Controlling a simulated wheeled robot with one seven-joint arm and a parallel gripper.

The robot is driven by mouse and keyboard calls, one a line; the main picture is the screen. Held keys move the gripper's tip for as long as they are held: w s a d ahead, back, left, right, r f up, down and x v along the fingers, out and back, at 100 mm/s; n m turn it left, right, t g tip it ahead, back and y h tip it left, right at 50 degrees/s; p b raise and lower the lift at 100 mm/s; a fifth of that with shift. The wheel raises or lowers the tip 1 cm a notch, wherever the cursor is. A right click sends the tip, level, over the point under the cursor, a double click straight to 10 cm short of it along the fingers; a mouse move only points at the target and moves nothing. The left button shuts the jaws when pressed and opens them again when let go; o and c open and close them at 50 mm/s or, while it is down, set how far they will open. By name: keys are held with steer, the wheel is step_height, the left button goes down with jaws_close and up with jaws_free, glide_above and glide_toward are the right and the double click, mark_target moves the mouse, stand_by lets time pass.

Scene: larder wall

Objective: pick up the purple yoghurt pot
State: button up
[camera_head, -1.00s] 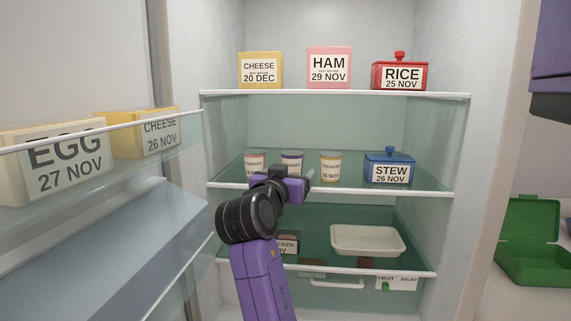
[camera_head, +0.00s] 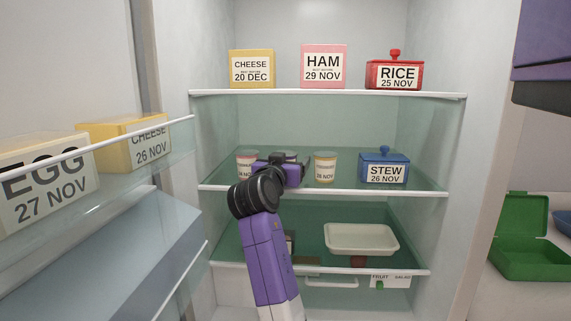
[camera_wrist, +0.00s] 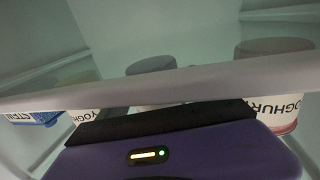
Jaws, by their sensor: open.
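Three yoghurt pots stand in a row on the middle fridge shelf. In the head view the purple pot (camera_head: 290,154) is the middle one, mostly hidden behind my gripper (camera_head: 286,163). Its grey lid also shows in the wrist view (camera_wrist: 151,66), beyond the shelf's edge. The pink-labelled pot (camera_head: 247,157) is to its left and the yellow-labelled pot (camera_head: 325,167) to its right. My gripper is open and in front of the purple pot; its fingertips are hard to make out, and I cannot tell whether they flank the pot.
A blue STEW box (camera_head: 384,167) stands right of the pots. The white front edge (camera_head: 410,193) of the middle shelf crosses close to my gripper. The upper shelf (camera_head: 440,96) is above. The door racks with an EGG box (camera_head: 45,180) are at left. A cream tray (camera_head: 362,239) sits below.

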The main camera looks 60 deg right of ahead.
steer(key=c, duration=1.6)
